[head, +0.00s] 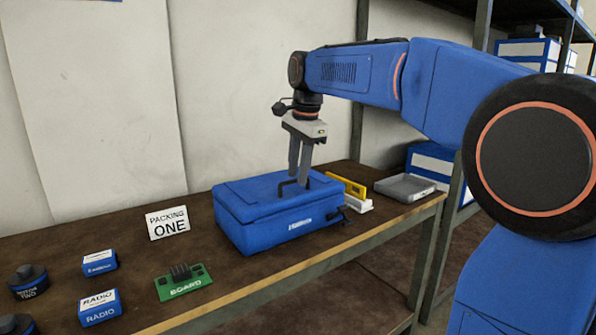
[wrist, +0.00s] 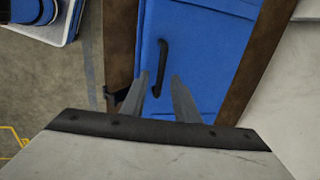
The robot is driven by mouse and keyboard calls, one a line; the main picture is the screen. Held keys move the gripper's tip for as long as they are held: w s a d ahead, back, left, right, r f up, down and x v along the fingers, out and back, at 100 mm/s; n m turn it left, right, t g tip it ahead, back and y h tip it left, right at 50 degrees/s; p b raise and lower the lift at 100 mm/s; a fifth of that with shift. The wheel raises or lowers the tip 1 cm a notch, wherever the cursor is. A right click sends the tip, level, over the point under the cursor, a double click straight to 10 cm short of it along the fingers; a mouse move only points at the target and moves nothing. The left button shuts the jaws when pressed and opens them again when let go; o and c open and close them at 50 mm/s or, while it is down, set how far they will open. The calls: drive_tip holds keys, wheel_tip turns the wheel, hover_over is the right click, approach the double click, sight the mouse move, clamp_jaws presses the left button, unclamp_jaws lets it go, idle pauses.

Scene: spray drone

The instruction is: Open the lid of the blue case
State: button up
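The blue case (head: 265,218) stands on the brown table with its lid (head: 245,193) shut. A black handle (head: 292,186) is on top of the lid; it also shows in the wrist view (wrist: 161,62). My gripper (head: 299,178) points down just above the lid, close to the handle. In the wrist view my gripper (wrist: 159,78) has its two fingers apart, with the handle's near end seen between them. Whether the fingertips reach down around the handle, I cannot tell. A black latch (head: 345,215) is on the right side of the case.
On the table (head: 190,262) stand a "PACKING ONE" sign (head: 167,222), a green board (head: 183,283), blue radio boxes (head: 99,307) and dark motors (head: 27,281). Right of the case are a yellow item (head: 346,186) and a grey tray (head: 404,188). A wall stands behind.

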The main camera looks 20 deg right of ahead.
clamp_jaws()
